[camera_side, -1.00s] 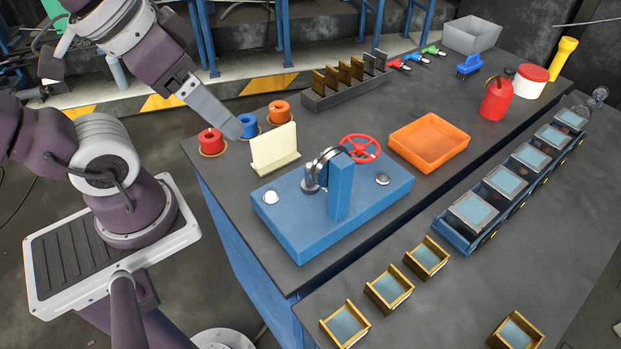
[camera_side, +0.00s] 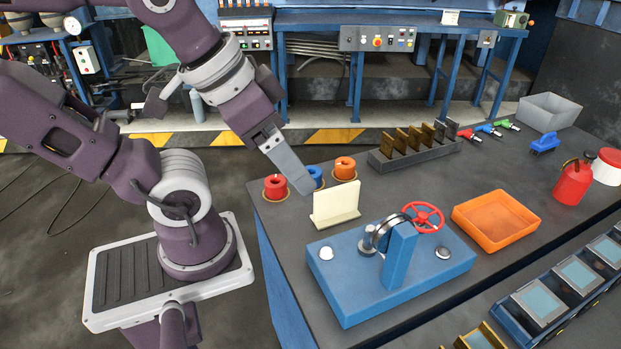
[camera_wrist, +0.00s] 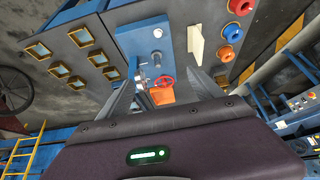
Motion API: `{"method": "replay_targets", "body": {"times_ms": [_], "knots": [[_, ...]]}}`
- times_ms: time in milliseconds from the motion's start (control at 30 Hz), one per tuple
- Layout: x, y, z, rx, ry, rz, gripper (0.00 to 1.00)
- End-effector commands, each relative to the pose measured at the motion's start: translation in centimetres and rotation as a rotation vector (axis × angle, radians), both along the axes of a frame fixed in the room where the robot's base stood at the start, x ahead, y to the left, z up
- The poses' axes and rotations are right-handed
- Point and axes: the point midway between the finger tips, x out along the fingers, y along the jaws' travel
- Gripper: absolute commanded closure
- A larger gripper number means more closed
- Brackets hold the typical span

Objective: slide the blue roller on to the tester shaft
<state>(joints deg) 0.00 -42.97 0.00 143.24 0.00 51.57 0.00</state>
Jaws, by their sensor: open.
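The blue roller (camera_side: 317,174) stands at the back left of the bench between the red roller (camera_side: 275,187) and the orange roller (camera_side: 344,168). My gripper (camera_side: 303,188) hangs in front of it in the side view and hides part of it. In the wrist view my gripper (camera_wrist: 163,97) is open and empty, and the blue roller (camera_wrist: 231,32) is off to the upper right, not between the fingers. The tester (camera_side: 345,290) is a blue base with a blue post, a metal disc (camera_side: 384,232) and a red handwheel (camera_side: 424,216).
A cream upright plate (camera_side: 336,206) stands between the rollers and the tester. An orange tray (camera_side: 496,221) lies right of the tester. A dark rack (camera_side: 414,155) with upright plates is behind. A red can (camera_side: 573,184) stands at the far right.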

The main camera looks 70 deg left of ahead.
Motion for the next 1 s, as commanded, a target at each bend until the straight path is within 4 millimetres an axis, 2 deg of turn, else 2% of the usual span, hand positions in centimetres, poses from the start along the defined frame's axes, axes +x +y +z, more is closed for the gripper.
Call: {"method": "replay_targets", "body": {"times_ms": [300, 367, 433, 467, 567, 600, 667, 700, 833, 900, 1000], "knots": [[0.1, 0.0, 0.0, 0.003, 0.001, -0.003, 0.25], [0.8, 0.4, 0.1, 0.032, 0.017, -0.028, 0.25], [3.0, 1.6, 0.1, 0.113, 0.065, -0.116, 0.25], [4.4, 2.5, 0.0, 0.16, 0.097, -0.176, 0.25], [9.6, 7.1, -1.6, 0.305, 0.232, -0.446, 0.25], [11.5, 9.3, -2.8, 0.347, 0.283, -0.571, 0.25], [13.8, 13.0, -5.1, 0.385, 0.348, -0.764, 0.25], [14.9, 15.5, -7.0, 0.396, 0.381, -0.89, 0.25], [16.4, 22.4, -13.3, 0.395, 0.419, -1.25, 0.25], [16.3, 24.9, -16.0, 0.389, 0.41, -1.385, 0.25], [16.0, 26.7, -18.4, 0.384, 0.392, -1.498, 0.25]]}}
